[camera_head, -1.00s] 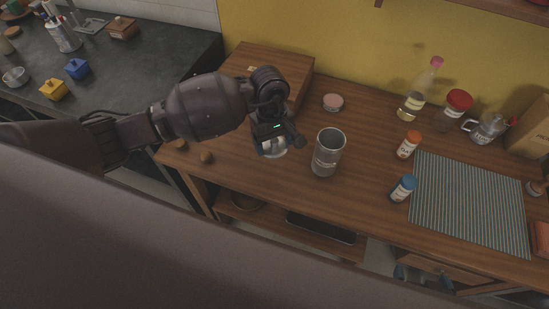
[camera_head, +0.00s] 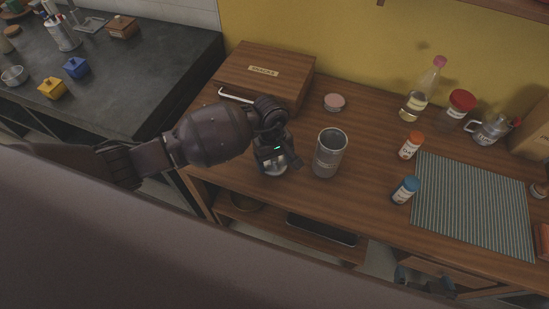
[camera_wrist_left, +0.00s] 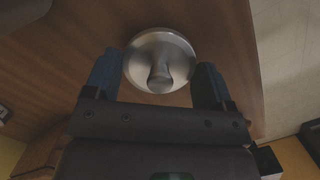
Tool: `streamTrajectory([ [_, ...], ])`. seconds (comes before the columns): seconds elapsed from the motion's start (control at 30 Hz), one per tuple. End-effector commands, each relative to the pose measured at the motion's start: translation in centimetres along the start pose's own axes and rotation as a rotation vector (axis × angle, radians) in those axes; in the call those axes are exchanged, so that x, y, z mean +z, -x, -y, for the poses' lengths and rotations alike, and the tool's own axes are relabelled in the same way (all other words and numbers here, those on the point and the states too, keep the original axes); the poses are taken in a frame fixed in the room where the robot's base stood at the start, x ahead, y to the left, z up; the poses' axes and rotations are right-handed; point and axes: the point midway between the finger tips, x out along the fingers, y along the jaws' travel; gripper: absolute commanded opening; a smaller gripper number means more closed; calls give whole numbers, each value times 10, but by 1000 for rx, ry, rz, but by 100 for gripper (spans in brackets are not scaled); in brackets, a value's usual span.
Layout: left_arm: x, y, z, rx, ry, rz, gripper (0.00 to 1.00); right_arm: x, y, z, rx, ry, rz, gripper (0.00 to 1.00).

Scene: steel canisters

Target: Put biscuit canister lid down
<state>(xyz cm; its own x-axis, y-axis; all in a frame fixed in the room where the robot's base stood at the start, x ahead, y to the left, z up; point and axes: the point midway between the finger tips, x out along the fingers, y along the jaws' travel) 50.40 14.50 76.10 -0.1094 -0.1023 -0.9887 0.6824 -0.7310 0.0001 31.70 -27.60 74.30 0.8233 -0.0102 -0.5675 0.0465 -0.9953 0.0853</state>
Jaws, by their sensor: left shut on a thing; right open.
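The open steel canister (camera_head: 329,155) stands upright on the wooden counter (camera_head: 362,190), with no lid on its rim. My left gripper (camera_head: 274,159) is to the left of the canister, pointing down, and shut on the canister lid (camera_head: 275,170). The left wrist view shows the round steel lid (camera_wrist_left: 160,60) with its central knob, between the fingers of my left gripper (camera_wrist_left: 157,80). The lid is at or close above the counter; I cannot tell whether it touches. My right gripper is not in view.
A wooden box with a label (camera_head: 264,70) stands behind my arm, and a pink-topped round item (camera_head: 334,102) behind the canister. Orange-capped (camera_head: 410,145) and blue-capped (camera_head: 405,190) jars and a striped mat (camera_head: 472,205) are at right. The counter's front edge is near the gripper.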

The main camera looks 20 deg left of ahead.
Motion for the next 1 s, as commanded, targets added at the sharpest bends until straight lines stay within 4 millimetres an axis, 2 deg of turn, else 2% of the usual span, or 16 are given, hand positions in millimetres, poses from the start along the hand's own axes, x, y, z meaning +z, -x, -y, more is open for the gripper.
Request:
streamTrajectory([
  [0.17, -1, -5, 0, -2, 0, 0, 53, 4, -1, 0, 0, 0, 4, 100],
  [0.2, 0, -4, 0, -1, 0, 0, 83, 2, -1, 0, 0, 0, 2, 100],
  [0.3, 0, -3, 0, 0, 0, 0, 98, 1, -1, 0, 0, 0, 1, 100],
  [0.33, 0, -3, 0, 0, 0, 0, 100, 1, -1, 0, 0, 0, 0, 100],
  [0.67, 0, 4, 0, 2, 0, -1, 100, -4, 1, 0, 0, 0, -7, 100],
  [0.77, -1, 16, 0, 2, -2, -5, 100, -5, 1, 0, 0, 0, -9, 100],
  [1.0, -1, 63, -1, 3, -3, -6, 100, -7, 2, 0, 1, -2, -12, 100],
])
